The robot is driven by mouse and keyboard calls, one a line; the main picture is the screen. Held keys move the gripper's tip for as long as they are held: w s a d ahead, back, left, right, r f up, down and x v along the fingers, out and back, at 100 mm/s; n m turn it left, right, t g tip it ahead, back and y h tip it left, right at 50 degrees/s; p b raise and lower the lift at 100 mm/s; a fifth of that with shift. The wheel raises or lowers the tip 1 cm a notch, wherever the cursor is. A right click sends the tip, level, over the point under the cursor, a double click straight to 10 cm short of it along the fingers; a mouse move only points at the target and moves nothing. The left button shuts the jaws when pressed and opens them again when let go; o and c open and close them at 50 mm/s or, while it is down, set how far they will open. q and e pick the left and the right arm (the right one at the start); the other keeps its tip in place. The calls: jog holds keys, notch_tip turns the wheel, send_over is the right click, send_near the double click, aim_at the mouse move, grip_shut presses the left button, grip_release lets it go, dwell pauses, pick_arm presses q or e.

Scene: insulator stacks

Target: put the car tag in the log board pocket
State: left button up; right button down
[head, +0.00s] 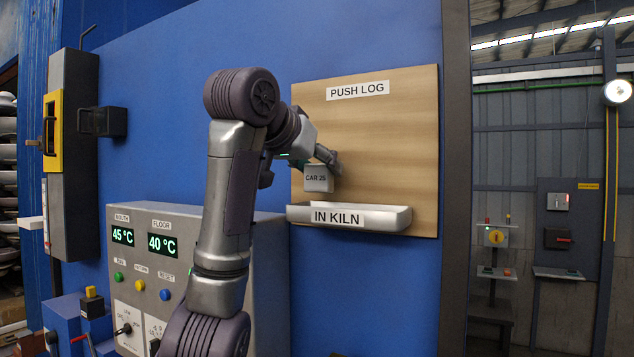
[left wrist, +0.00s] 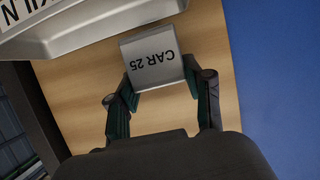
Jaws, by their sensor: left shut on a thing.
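The car tag (head: 318,178) is a small pale grey block marked "CAR 25". My left gripper (head: 322,162) is shut on it, and in the left wrist view the two fingers (left wrist: 160,92) grip the tag (left wrist: 152,60) at its sides. The log board (head: 385,120) is a wooden panel headed "PUSH LOG" on the blue wall. Its pocket (head: 398,217) is a pale trough labelled "IN KILN" along the lower board. In the head view the tag is just above the pocket's left part; the left wrist view shows the pocket (left wrist: 110,28) beside it. My right gripper is not in view.
A grey control panel (head: 268,258) with temperature displays and buttons stands left of the board, partly behind my left arm. A dark box with a yellow frame (head: 52,130) is at far left.

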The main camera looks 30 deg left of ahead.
aim_at(312, 188)
pick_arm(q)
jog(key=shift+w+a+f, duration=0.25)
jog(key=shift+a+f, duration=0.15)
jog(key=f, duration=0.2)
jog(key=f+p, duration=0.1)
jog(key=shift+s+d, duration=0.15)
jog(key=shift+s, duration=0.1)
jog(key=shift+w+f, duration=0.1)
jog(key=shift+f, duration=0.4)
jog(key=o, duration=1.2)
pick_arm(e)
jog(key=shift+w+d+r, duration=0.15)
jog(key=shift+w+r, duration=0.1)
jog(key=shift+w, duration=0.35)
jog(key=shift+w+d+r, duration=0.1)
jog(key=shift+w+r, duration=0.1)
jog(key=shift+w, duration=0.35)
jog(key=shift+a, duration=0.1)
pick_arm(q)
jog(key=shift+r, duration=0.1)
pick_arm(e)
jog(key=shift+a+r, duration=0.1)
